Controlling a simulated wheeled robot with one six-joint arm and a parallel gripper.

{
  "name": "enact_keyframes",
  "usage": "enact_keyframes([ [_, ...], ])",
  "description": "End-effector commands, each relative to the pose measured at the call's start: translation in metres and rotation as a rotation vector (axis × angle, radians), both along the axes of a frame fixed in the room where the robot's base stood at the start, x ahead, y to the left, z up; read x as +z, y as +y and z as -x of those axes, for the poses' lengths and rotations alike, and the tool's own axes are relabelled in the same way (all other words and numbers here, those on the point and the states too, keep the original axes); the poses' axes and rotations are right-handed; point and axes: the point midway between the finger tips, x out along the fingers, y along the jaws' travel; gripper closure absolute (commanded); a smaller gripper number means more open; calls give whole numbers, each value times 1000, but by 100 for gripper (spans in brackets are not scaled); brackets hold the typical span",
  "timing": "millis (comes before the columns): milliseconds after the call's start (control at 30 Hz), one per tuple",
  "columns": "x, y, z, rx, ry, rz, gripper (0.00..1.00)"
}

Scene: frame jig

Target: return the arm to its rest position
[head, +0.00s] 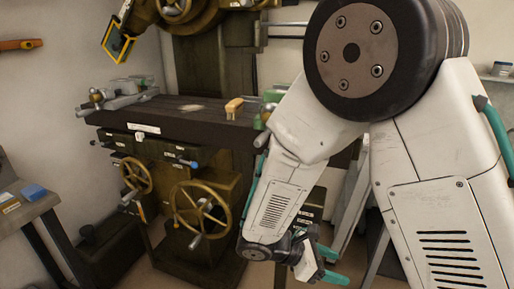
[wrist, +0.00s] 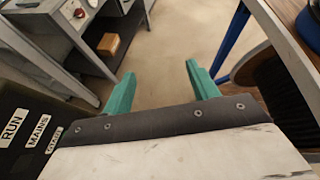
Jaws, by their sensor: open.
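My gripper (head: 333,265) hangs low in the head view, at the end of my white arm, which is folded down in front of the machine's right side. Its two teal fingers are spread apart. In the wrist view my gripper (wrist: 160,72) shows both fingers wide apart with only pale floor between and beyond them. It holds nothing. Part of the gripper body is hidden behind the arm in the head view.
A milling machine with a dark table (head: 185,113) and brass handwheels (head: 203,207) stands left of my arm. A grey bench (head: 28,208) is at far left. The wrist view shows a labelled dark panel (wrist: 32,115), shelves (wrist: 75,45) and a blue leg (wrist: 232,40). Open floor lies ahead.

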Motion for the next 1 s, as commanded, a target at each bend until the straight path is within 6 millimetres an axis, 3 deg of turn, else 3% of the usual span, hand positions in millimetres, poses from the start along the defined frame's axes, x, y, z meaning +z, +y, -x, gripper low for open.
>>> enact_keyframes([
  [33, 17, -9, 9, -100, -62, -54, 41],
  [200, 59, -27, 42, -424, -245, -210, 41],
  [600, 137, -48, 112, -1088, -603, -552, 41],
  [800, 170, -56, 139, -1314, -752, -732, 41],
  [1000, 197, -71, 157, -1401, -900, -857, 41],
])
